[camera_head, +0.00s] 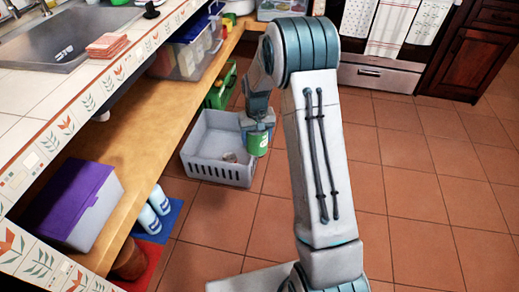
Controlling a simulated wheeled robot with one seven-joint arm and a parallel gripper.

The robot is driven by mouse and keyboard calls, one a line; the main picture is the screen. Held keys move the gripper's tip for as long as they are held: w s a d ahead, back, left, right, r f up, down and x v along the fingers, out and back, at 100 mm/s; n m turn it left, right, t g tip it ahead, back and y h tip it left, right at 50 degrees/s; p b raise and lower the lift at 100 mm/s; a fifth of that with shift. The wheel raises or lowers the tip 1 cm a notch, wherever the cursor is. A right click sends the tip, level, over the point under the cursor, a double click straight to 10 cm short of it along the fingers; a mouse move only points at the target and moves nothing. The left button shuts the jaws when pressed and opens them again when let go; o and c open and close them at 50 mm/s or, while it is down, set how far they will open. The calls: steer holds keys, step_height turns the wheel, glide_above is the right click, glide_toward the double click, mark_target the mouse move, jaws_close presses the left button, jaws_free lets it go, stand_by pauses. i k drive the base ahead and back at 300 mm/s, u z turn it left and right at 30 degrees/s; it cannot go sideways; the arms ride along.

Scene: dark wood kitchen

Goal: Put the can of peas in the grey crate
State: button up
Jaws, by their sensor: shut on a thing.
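The can of peas (257,146) is green with a pale top. My gripper (257,124) is shut on it from above and holds it upright. The can shows over the right side of the grey crate (216,170), in front of the crate's right part. I cannot tell from this one view whether it is above the inside or just outside the rim. My forearm hides the area right of the can.
A wooden shelf (165,135) runs along the left, with a purple-lidded box (75,202) on it. A green crate (221,88) stands behind the grey one. Open tiled floor (430,200) lies right.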

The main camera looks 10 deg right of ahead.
mark_target(242, 145)
steer(key=z, duration=1.25)
steer(key=i, duration=2.4)
steer(key=u, duration=3)
